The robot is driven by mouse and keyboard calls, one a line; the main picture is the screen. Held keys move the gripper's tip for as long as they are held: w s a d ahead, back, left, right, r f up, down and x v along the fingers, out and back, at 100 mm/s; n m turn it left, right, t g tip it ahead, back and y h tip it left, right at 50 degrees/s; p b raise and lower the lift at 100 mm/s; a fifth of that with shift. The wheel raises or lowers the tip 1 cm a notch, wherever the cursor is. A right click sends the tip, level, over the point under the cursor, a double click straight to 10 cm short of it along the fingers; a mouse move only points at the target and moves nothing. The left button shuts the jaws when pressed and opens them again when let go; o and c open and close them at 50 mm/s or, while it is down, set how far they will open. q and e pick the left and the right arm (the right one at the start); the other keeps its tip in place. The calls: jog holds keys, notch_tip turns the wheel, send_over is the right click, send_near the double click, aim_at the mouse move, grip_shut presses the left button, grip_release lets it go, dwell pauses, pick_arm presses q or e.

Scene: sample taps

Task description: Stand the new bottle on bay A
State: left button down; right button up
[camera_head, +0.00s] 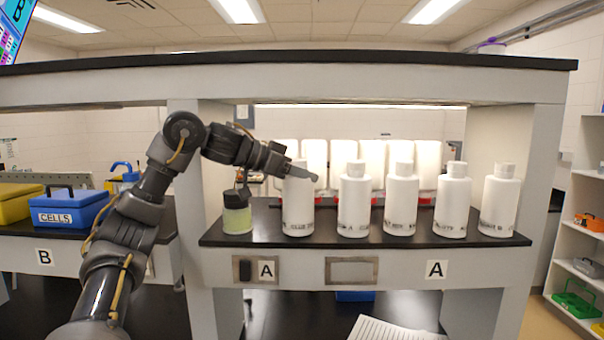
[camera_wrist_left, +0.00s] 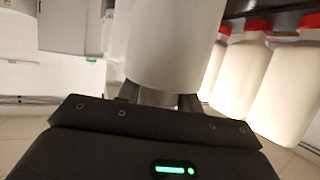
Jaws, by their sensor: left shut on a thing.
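A row of several white bottles with white caps stands along bay A (camera_head: 262,235), a dark shelf with "A" labels on its front edge. My left gripper (camera_head: 308,174) is shut on the neck or cap of the leftmost white bottle (camera_head: 298,208). That bottle is upright with its base at shelf level, but I cannot tell whether it bears on the shelf. In the left wrist view the held bottle (camera_wrist_left: 172,45) shows upside down between the fingers. Dark print on the bottles is too small to read surely. My right gripper is not in view.
A small jar with green contents (camera_head: 238,216) stands close left of the held bottle. Another white bottle (camera_head: 354,205) stands to its right with a gap. Large white containers with red lower ends (camera_head: 343,165) stand behind. A blue "CELLS" box (camera_head: 72,212) sits on bay B.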

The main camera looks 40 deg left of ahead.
pick_arm(q)
jog(key=shift+d, duration=0.1)
jog(key=c, duration=0.9)
grip_release()
jog(key=shift+f, duration=0.1)
jog(key=shift+c, duration=0.2)
jog(key=shift+s+r, duration=0.1)
jog(key=shift+r, duration=0.1)
jog(key=v, duration=0.2)
jog(key=shift+s+a+r+b, duration=0.1)
jog(key=shift+s+a+b, duration=0.1)
jog(key=shift+b, duration=0.1)
jog(key=p+v, duration=0.2)
jog(key=v, duration=0.7)
jog(key=shift+p, duration=0.3)
jog(key=shift+s, duration=0.2)
